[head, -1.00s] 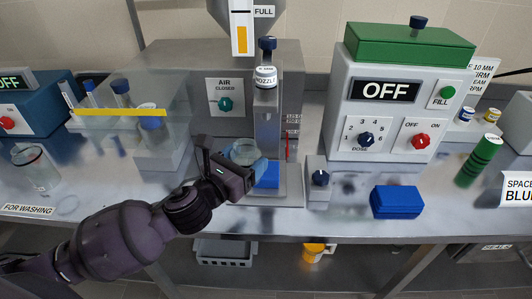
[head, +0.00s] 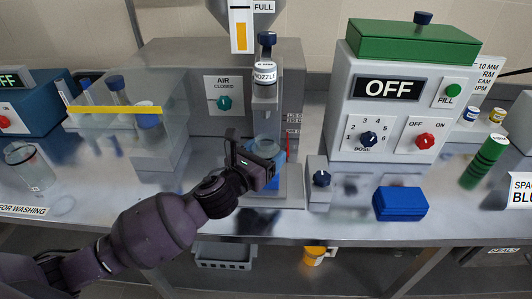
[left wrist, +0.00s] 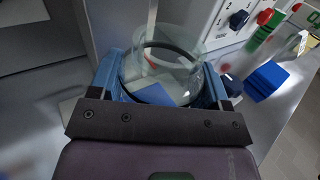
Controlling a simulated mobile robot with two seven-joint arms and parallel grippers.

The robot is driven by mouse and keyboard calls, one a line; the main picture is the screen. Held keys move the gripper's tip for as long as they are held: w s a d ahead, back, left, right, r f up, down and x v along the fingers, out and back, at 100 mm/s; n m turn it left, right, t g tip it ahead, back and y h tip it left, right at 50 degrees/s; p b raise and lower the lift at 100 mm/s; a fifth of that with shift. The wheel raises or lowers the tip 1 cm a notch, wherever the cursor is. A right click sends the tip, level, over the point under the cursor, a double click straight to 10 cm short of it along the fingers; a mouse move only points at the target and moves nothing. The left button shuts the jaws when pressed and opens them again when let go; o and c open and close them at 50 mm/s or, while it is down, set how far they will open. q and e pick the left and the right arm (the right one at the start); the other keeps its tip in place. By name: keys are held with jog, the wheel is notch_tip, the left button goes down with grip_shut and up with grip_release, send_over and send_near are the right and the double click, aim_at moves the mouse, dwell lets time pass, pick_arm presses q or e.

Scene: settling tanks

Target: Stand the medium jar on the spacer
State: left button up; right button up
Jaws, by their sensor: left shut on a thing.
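The medium jar (head: 266,144), clear glass with a dark ring, is held under the nozzle (head: 264,75) in the head view. My left gripper (head: 266,163) is shut on it; in the left wrist view the blue fingers (left wrist: 165,85) lie on both sides of the jar (left wrist: 168,50). A blue spacer (left wrist: 152,94) shows through the glass, below the jar. In the head view it is mostly hidden behind my gripper. I cannot tell whether the jar's base touches it. My right gripper is not in view.
A second blue block (head: 400,203) lies in front of the dosing machine (head: 385,110), which reads OFF. A small grey box with a dark knob (head: 321,178) stands just right of the nozzle stand. A glass jar (head: 30,165) stands at the far left, near a clear rack (head: 160,95).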

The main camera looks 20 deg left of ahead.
pick_arm(q)
jog(key=o, duration=1)
jog(key=shift+r, duration=0.15)
jog(key=v, duration=1.2)
jog(key=shift+p, duration=0.3)
